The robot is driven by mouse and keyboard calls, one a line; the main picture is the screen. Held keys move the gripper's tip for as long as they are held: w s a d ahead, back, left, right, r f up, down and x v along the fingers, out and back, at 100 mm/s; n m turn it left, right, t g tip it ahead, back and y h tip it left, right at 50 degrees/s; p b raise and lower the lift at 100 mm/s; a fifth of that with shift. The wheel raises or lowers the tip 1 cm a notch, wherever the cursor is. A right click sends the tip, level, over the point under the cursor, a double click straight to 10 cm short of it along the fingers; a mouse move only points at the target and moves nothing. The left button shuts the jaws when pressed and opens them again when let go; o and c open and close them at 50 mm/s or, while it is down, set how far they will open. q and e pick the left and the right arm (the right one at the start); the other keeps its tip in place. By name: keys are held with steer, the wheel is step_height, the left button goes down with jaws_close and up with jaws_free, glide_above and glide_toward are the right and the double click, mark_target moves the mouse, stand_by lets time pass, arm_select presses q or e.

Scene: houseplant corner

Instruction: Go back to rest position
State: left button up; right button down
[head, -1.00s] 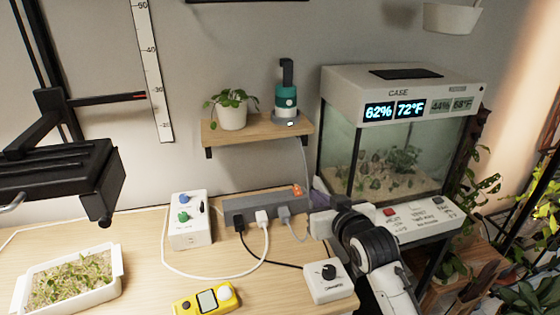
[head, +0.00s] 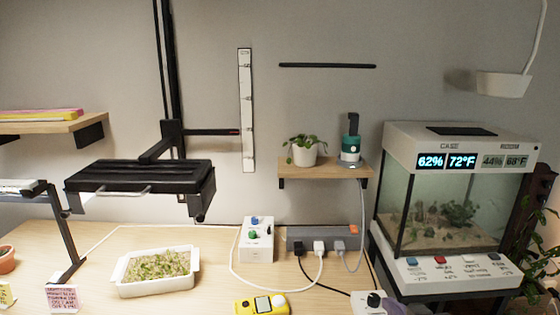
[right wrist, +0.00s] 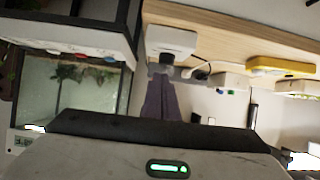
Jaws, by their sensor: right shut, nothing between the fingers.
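My right gripper (right wrist: 163,75) is in the right wrist view, with its dark purple fingers together and nothing between them. It appears apart from the table items in front of it. In the head view only a small part of my right arm shows at the bottom edge, beside the white knob box (head: 368,303). My left gripper is in neither view.
The wooden table (head: 210,300) holds a white tray of seedlings (head: 155,271), a yellow meter (head: 262,304), a control box (head: 257,240) and a power strip (head: 322,238). A glass case (head: 446,150) stands at the right. A black lamp (head: 140,175) overhangs the table.

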steer(key=s+a+f+n+g, duration=0.1)
steer(key=s+f+g, duration=0.25)
steer(key=s, duration=0.65)
steer(key=s+f+g, duration=0.2)
steer(key=s+f, duration=0.2)
steer(key=s, duration=0.7)
steer(key=s+a+f+n+g, duration=0.1)
steer(key=s+f+g, duration=0.25)
steer(key=s, duration=0.65)
steer(key=w+a+f+t+y, duration=0.1)
steer(key=a+f+t, duration=0.1)
steer(key=f, duration=0.4)
steer(key=w+a+f+t+y, duration=0.1)
steer(key=w+a+f+t, duration=0.1)
steer(key=f, duration=0.5)
steer(key=shift+w+a+f+t, duration=0.15)
steer(key=shift+a+t, duration=0.25)
